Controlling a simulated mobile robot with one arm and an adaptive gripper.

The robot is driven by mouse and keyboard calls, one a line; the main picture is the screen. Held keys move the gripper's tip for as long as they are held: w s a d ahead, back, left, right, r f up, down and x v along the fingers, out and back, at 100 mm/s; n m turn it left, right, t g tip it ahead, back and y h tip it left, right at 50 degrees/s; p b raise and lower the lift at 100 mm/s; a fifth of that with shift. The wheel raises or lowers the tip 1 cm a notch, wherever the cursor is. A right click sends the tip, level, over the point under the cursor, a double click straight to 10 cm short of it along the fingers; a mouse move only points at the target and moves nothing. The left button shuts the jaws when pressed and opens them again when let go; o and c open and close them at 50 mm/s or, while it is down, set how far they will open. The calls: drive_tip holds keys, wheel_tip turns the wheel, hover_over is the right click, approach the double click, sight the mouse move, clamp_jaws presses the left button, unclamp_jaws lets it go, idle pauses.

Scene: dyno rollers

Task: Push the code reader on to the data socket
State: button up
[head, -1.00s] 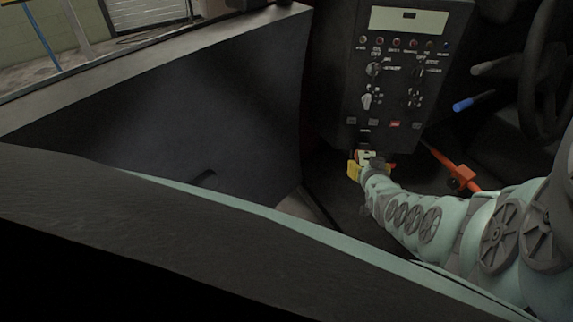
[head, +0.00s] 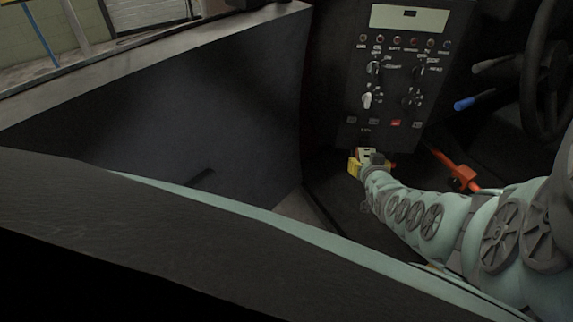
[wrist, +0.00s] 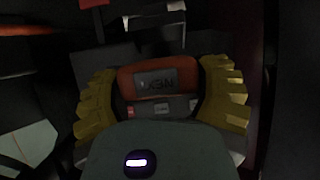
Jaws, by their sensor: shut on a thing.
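The code reader (wrist: 157,77) is an orange-red case with a small grey screen and small buttons below it. It sits between the two yellow fingers of my gripper (wrist: 160,100), which are shut on its sides. In the head view my gripper (head: 367,163) is low in the footwell, just under the dark control panel, and the reader is mostly hidden there. A pale bracket-like part (wrist: 156,14) lies beyond the reader in the wrist view; I cannot tell whether it is the data socket. Contact between reader and socket cannot be made out.
The control panel (head: 407,75) with knobs and lamps stands directly above my gripper. An orange-red lever (head: 455,170) is close on the right, with a steering wheel (head: 548,75) beyond. A dark door panel (head: 200,120) stands on the left.

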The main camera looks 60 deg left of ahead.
drive_tip(key=shift+w, duration=0.1)
drive_tip(key=o, duration=1.2)
drive_tip(key=shift+o, duration=0.2)
